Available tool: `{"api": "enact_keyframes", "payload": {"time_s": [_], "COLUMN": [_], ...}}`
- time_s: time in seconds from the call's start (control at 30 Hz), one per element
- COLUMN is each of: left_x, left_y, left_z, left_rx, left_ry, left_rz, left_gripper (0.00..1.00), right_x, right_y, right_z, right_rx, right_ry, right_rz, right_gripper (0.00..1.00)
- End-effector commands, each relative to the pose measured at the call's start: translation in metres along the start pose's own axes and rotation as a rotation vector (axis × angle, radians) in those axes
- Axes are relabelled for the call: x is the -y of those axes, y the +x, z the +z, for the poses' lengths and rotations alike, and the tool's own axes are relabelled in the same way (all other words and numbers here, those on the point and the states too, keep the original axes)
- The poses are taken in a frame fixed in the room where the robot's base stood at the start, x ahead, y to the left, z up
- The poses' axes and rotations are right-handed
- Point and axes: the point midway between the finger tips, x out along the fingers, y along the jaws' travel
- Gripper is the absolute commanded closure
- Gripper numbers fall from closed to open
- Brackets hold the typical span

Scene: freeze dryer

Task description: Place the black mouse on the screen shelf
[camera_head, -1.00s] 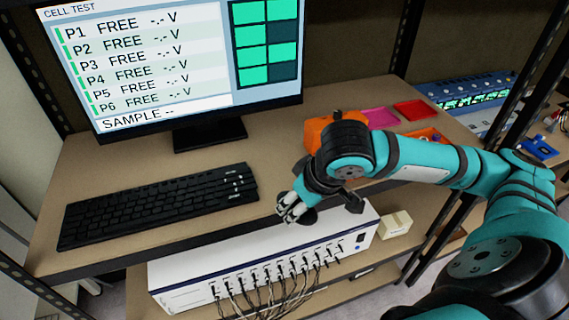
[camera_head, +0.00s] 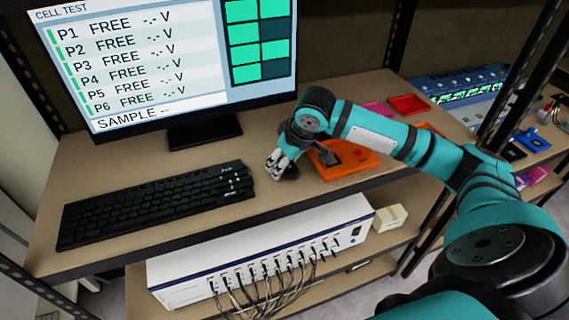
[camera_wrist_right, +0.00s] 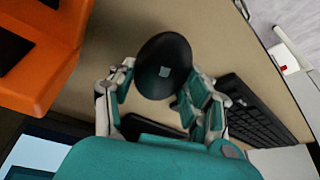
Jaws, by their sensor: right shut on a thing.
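The black mouse (camera_wrist_right: 163,66) is between the fingers of my right gripper (camera_wrist_right: 160,100) in the right wrist view. The gripper is shut on it. In the head view my right gripper (camera_head: 277,166) is over the screen shelf (camera_head: 115,167), to the right of the keyboard and close to the shelf's front edge. The mouse (camera_head: 290,172) shows there as a small dark shape, partly hidden by the gripper. I cannot tell whether it touches the shelf. My left gripper is not in view.
The black keyboard (camera_head: 155,205) lies left of my right gripper, below the monitor (camera_head: 165,60). An orange tray (camera_head: 350,168) is just to the right. A white instrument with cables (camera_head: 255,255) is on the lower shelf. Bare shelf lies between keyboard and tray.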

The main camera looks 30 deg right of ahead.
Motion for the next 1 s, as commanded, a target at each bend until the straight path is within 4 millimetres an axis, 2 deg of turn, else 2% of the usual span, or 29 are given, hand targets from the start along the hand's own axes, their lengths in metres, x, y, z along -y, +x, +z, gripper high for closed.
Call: {"api": "enact_keyframes", "payload": {"time_s": [0.17,0.5,0.53,0.67,0.7,1.0], "left_x": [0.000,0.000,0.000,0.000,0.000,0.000], "left_y": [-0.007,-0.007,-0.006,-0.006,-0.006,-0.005], "left_z": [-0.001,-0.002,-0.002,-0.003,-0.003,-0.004], "left_rx": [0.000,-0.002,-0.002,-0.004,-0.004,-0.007], "left_ry": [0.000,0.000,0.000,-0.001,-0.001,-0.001], "left_rz": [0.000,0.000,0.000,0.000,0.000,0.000], "left_gripper": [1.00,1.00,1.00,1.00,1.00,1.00], "right_x": [0.000,0.000,0.000,0.000,0.000,0.000], "right_y": [0.015,0.018,0.018,0.017,0.017,0.015], "right_z": [0.006,0.008,0.008,0.008,0.008,0.006], "right_rx": [0.000,0.000,-0.001,-0.001,-0.001,-0.002], "right_ry": [0.001,0.001,0.001,0.001,0.001,0.001], "right_rz": [0.000,0.001,0.001,0.001,0.001,0.001], "right_gripper": [0.84,0.84,0.46,0.29,0.27,0.27]}}
